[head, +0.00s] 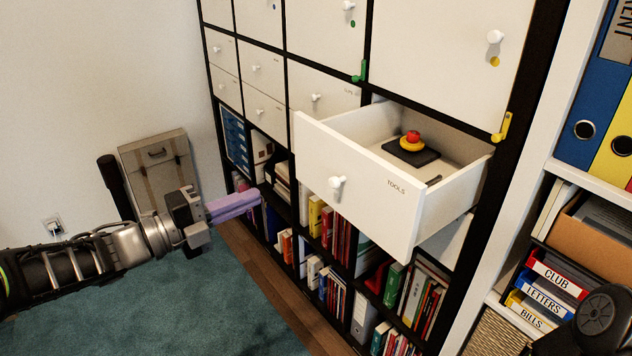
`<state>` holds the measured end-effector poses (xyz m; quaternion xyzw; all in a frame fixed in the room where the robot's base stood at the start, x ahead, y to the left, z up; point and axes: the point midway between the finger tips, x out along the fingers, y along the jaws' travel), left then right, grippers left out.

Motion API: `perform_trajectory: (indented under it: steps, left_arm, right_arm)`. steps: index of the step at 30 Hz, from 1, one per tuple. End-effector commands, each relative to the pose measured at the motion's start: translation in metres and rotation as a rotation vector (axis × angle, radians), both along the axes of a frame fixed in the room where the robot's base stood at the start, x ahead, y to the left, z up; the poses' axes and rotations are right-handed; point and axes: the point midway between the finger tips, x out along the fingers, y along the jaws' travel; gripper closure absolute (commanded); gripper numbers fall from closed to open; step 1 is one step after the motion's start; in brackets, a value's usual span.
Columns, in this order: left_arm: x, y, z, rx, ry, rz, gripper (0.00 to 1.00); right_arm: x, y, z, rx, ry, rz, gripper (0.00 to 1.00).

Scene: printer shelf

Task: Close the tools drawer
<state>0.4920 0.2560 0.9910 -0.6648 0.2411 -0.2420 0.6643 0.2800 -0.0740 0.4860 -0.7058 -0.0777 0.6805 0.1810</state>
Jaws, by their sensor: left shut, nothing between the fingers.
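The tools drawer (375,213) is a white drawer labelled TOOLS, pulled well out of the dark shelf unit. It has a white round knob (337,183) on its front. Inside it lies a black square piece with a yellow and red button (411,141). My left gripper (262,198) has purple fingers, is shut and empty, and is left of the drawer front, apart from it. My right gripper is not in view; only a dark round part shows at the lower right corner.
The shelf unit (277,133) holds other closed white drawers and doors, with books (328,225) in open cells below. A cardboard-coloured case (158,165) leans at the left wall. Binders (585,80) and labelled trays (545,285) stand at right. Teal carpet (225,300) is clear.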

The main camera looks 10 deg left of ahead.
Motion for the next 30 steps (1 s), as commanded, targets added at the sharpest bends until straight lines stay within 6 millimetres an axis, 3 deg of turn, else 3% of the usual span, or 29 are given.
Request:
perform_trajectory:
  steps: [11, 17, 30]
  left_arm:
    - [0.002, -0.001, -0.001, 0.003, 0.0, 0.003, 1.0]
    - [0.013, -0.01, -0.001, 0.003, 0.0, 0.002, 1.0]
    - [0.076, -0.064, -0.001, 0.002, 0.002, 0.0, 1.0]
  right_arm:
    - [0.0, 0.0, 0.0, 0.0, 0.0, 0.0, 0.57]
    - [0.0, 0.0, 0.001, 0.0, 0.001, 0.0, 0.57]
    - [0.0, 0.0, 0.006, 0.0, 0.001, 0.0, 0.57]
